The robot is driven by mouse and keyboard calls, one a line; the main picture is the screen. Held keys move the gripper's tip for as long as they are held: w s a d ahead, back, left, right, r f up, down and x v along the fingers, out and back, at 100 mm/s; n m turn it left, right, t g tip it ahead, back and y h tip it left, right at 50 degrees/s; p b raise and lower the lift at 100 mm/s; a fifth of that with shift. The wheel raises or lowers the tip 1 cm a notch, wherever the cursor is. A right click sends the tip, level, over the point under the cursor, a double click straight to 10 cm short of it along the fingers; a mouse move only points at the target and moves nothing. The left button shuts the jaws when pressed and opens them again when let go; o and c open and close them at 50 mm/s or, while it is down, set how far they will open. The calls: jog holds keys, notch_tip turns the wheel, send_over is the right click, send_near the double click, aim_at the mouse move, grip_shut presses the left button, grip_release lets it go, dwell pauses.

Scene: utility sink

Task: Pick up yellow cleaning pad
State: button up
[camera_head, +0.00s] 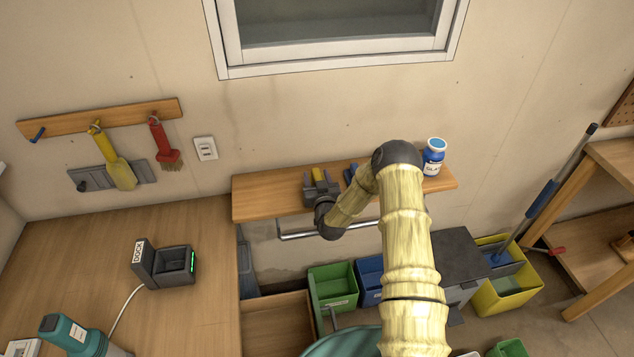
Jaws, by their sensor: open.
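A small yellow piece (318,174), which looks like the yellow cleaning pad, shows at the back of the wooden wall shelf. Only part of it is visible, as my gripper hides the rest. My gripper (320,186) is over the left part of the shelf, with its dark fingers open and the yellow piece showing between or just behind them. I cannot tell whether the fingers touch it.
The wooden shelf (265,204) also holds a dark blue item (350,173) right of my gripper and a blue labelled jar (433,157) at its right end. A metal rail (300,236) runs under the shelf. Green and blue bins (333,285) stand below.

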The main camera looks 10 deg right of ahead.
aim_at(317, 174)
grip_shut()
jog(key=shift+r, duration=0.15)
notch_tip(317, 174, up, 10)
jog(key=b, duration=0.3)
dwell(0.5)
